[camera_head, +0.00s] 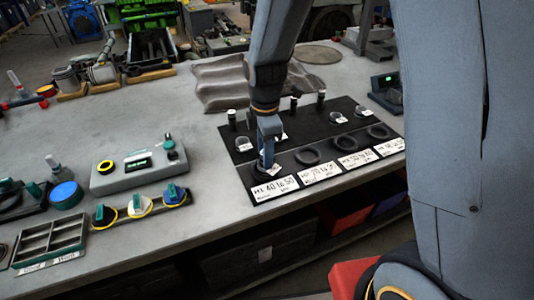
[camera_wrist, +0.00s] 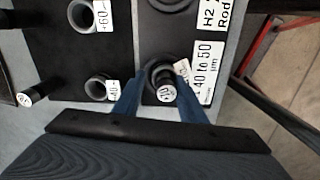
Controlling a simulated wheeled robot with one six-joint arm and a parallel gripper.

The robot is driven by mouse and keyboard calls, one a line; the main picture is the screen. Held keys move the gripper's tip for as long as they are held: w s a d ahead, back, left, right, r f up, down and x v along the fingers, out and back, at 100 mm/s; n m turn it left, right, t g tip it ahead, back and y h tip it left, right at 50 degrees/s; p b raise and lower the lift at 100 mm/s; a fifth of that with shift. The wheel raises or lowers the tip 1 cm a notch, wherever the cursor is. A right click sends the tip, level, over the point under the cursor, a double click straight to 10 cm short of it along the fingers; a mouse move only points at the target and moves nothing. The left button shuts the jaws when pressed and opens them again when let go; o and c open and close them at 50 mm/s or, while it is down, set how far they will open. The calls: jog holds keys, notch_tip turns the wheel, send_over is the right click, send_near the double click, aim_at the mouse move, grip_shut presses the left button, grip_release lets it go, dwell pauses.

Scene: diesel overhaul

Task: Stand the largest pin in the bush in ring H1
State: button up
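Ring H1 (camera_wrist: 152,72) lies on the black mat beside its card reading 40 to 50 µm (camera_wrist: 208,70). A dark pin with a white-labelled top (camera_wrist: 167,92) shows at this ring, inside its outline. A small tag (camera_wrist: 182,70) sits at the ring's edge; the bush there is mostly hidden. My gripper (camera_wrist: 158,95) is down over H1, its blue fingers on either side of the pin with visible gaps. In the head view my gripper (camera_head: 267,160) covers most of H1. The pin's label and its exact seating are hard to tell.
Rings H2 (camera_head: 307,156), a third (camera_head: 347,143) and a fourth (camera_head: 377,132) lie to the right. Other pins (camera_head: 232,119) (camera_head: 320,98) stand at the mat's back, with tagged bushes (camera_head: 243,144) (camera_head: 338,117) in front. A grey gauge box (camera_head: 138,172) stands left.

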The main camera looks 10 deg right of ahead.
jog(key=shift+s+d+f, duration=0.1)
jog(key=shift+s+f, duration=0.2)
jog(key=shift+f, duration=0.2)
jog(key=shift+w+r+b, duration=0.45)
jog(key=shift+w+r, duration=0.45)
jog(key=shift+w, duration=0.05)
jog(key=r, duration=0.1)
jog(key=s+r, duration=0.1)
jog(key=r, duration=0.3)
jog(key=shift+s+b, duration=0.35)
jog(key=shift+w+r, duration=0.1)
jog(key=shift+r, duration=0.9)
jog(key=s+d+f+m, duration=0.2)
jog(key=s+d+m, duration=0.2)
jog(key=m, duration=0.6)
jog(key=s+d+f+m, duration=0.2)
jog(key=s+d+m, duration=0.2)
jog(key=d+m, duration=0.4)
jog(key=shift+d+f+m+t, duration=0.25)
jog(key=shift+m+t, duration=0.15)
jog(key=shift+m, duration=0.5)
